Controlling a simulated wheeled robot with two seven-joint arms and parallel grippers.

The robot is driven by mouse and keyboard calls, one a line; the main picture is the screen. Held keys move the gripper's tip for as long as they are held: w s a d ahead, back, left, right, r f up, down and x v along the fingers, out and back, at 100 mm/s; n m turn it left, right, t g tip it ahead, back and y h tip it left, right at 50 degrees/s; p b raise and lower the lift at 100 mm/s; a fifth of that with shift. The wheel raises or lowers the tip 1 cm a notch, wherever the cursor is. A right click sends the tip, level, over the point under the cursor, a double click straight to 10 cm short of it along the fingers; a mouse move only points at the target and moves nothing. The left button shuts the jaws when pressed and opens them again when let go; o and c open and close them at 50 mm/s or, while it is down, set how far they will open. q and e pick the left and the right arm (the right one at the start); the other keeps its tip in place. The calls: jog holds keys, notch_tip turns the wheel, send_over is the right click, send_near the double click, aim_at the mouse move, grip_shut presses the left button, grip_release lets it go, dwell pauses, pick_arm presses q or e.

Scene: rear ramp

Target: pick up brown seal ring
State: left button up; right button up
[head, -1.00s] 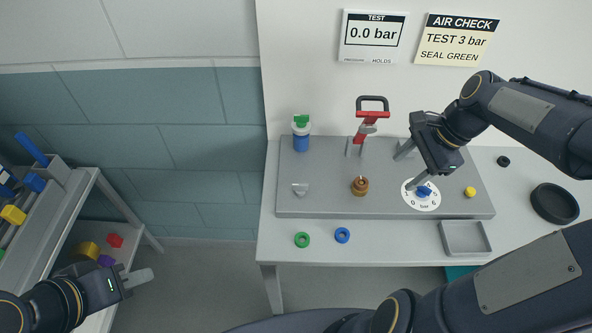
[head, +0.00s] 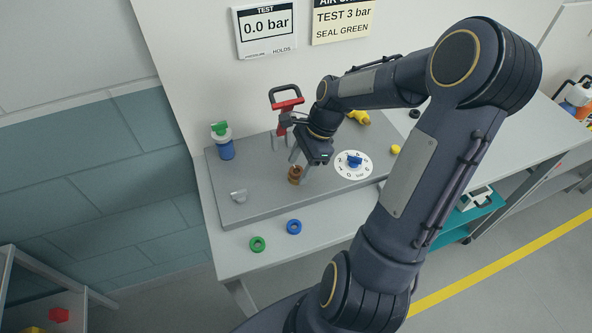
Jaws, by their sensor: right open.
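The brown seal ring (head: 295,172) shows as a small brown, brass-like round piece on the grey bench plate. Where the ring ends and any fitting under it begins is too small to tell. My right gripper (head: 300,160) is open and points down just above it, with its fingers close to its top. The fingers partly cover it, and I cannot tell whether they touch it. My left gripper is out of view.
A green ring (head: 257,244) and a blue ring (head: 294,227) lie on the table's front strip.

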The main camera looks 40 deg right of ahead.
jog(key=shift+c, duration=0.3)
jog(key=c, duration=1)
jog(key=shift+s+r, duration=0.1)
jog(key=shift+r, duration=0.05)
